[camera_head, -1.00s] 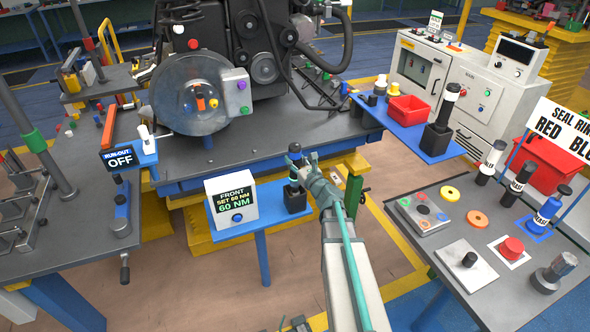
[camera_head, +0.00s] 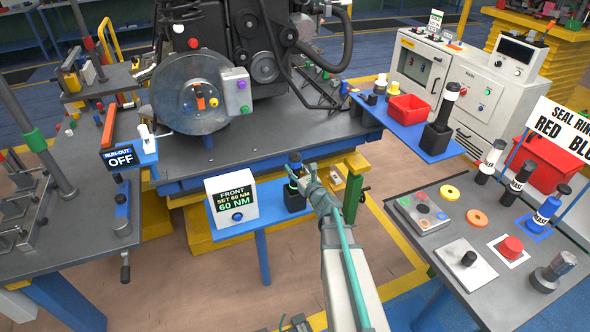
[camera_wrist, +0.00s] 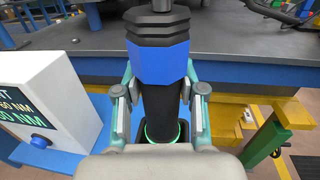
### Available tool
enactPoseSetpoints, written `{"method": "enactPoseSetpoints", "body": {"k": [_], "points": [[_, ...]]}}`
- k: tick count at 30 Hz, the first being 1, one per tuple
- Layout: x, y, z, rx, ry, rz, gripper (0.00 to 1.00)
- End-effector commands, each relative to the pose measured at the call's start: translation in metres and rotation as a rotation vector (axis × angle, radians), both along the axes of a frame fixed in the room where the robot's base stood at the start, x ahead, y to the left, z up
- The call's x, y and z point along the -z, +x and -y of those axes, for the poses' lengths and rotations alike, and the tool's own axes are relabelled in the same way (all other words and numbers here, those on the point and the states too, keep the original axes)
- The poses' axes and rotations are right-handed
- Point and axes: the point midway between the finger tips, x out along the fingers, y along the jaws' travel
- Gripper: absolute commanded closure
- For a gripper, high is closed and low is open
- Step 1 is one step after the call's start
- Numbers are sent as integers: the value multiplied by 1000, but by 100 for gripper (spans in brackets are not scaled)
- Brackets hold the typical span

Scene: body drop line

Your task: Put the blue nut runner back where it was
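The blue nut runner (camera_wrist: 160,62) has a black top, a blue collar and a black body with a green ring low down. It stands upright in a black holder (camera_head: 294,201) on a small blue shelf (camera_head: 262,205), beside the torque display. In the head view its top shows just left of my gripper (camera_head: 308,178). In the wrist view my fingers (camera_wrist: 161,105) lie on both sides of the black body, under the collar, and appear shut on it. The holder's inside and the runner's lower end are mostly hidden.
The white display box (camera_head: 231,200) reads FRONT 60 NM, close left of my gripper. A second blue shelf (camera_head: 408,140) holds a red bin and a black holder. The grey table (camera_head: 455,235) at right carries several tools.

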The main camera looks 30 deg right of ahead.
Motion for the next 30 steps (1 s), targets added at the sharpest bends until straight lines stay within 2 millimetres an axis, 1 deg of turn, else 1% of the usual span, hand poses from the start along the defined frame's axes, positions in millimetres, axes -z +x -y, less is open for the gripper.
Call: {"method": "enactPoseSetpoints", "body": {"k": [1, 3, 16, 20, 30], "points": [[0, 0, 0, 0, 0, 0, 49], [0, 0, 0, 0, 0, 0, 38], [-3, -2, 0, 0, 0, 0, 37], [-1, -21, 0, 1, 0, 0, 37], [0, -87, 4, 2, -1, -1, 37]]}}
